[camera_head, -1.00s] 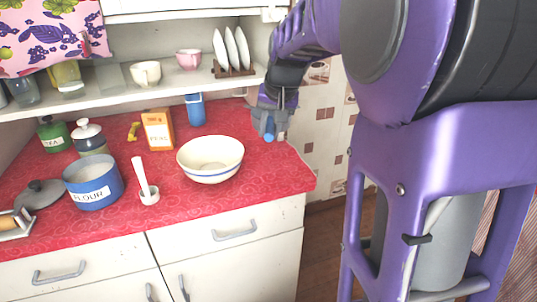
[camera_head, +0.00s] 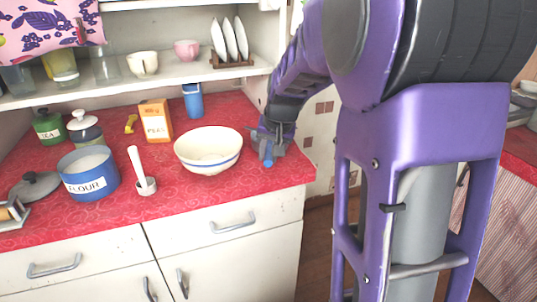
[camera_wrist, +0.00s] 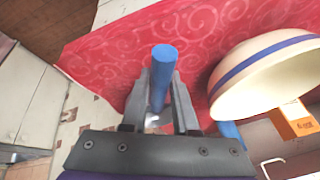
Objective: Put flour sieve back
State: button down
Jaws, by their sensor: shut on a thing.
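My gripper (camera_head: 268,152) is over the right end of the red counter, just right of the cream bowl. In the wrist view its two fingers (camera_wrist: 159,85) are closed around a blue cylindrical handle (camera_wrist: 161,60), which I take to be the flour sieve's. A small pale part shows below the fingers, but the rest of the sieve is hidden. In the head view only a blue end (camera_head: 268,163) shows below the fingers. I cannot tell whether it touches the counter. The blue FLOUR tin (camera_head: 88,175) stands open at the left.
The cream bowl (camera_head: 208,162) is close to my gripper. A dark lid (camera_head: 36,187) lies beside the tin. A shelf (camera_head: 150,83) overhangs the back.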

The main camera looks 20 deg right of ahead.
jog(key=shift+f, duration=0.15)
jog(key=c, duration=0.7)
grip_release()
jog(key=shift+r, duration=0.35)
jog(key=p+v, duration=0.7)
jog(key=v, duration=0.4)
jog(key=shift+s+r, duration=0.25)
jog(key=shift+r, duration=0.05)
